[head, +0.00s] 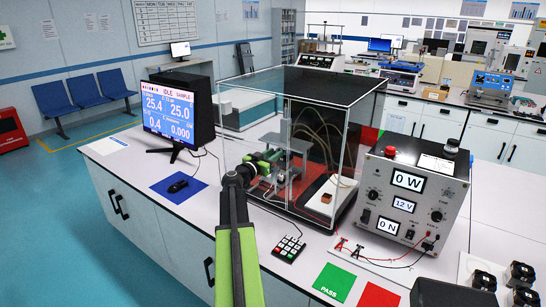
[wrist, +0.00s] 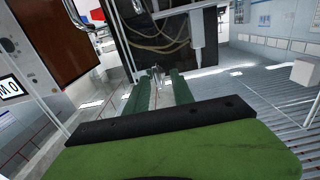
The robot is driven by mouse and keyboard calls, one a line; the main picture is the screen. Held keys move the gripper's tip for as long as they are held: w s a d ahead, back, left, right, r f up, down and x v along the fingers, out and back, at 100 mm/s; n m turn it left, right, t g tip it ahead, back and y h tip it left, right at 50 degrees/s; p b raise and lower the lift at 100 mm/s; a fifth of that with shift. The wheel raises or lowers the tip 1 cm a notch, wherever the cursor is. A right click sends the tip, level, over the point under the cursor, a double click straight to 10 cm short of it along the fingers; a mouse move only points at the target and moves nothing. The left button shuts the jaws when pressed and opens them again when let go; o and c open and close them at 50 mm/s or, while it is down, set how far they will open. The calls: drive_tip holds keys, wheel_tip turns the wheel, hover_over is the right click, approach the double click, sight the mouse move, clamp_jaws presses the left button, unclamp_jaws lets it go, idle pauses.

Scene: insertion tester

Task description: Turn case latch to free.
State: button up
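My gripper (head: 268,158) is at the lower left of the case's front in the head view. I cannot tell whether it is outside the clear wall or past it. In the wrist view my gripper (wrist: 157,84) has its two green fingers apart, with a gap between them. A small silver piece (wrist: 155,72) shows at the fingertips; whether it lies between them or beyond is unclear. I cannot make out the case latch for certain.
A power unit (head: 412,205) with white displays stands right of the case. A monitor (head: 168,103) is at left, with a dark mouse on a blue mat (head: 178,188). A keypad (head: 289,249), a green PASS pad (head: 335,281) and red and black leads lie in front.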

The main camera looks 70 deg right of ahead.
drive_tip(key=shift+s+d, duration=0.1)
drive_tip(key=shift+d, duration=0.15)
drive_tip(key=shift+c, duration=0.3)
clamp_jaws()
